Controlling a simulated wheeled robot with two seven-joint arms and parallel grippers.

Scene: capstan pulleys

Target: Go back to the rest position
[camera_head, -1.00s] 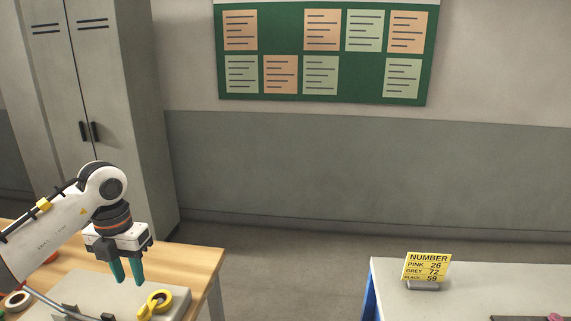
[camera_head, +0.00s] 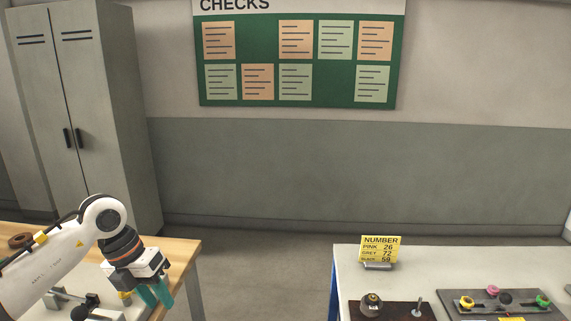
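My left gripper (camera_head: 156,295) hangs at the lower left, with its two teal fingers pointing down and a little to the right. The fingers are apart and nothing shows between them. It is over or just in front of the right part of the wooden table (camera_head: 180,249); I cannot tell how high. A grey fixture (camera_head: 60,296) on that table is partly hidden by my arm. My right gripper is not in view.
Bare floor separates the tables. A grey locker (camera_head: 135,130) and green board (camera_head: 300,85) stand behind.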

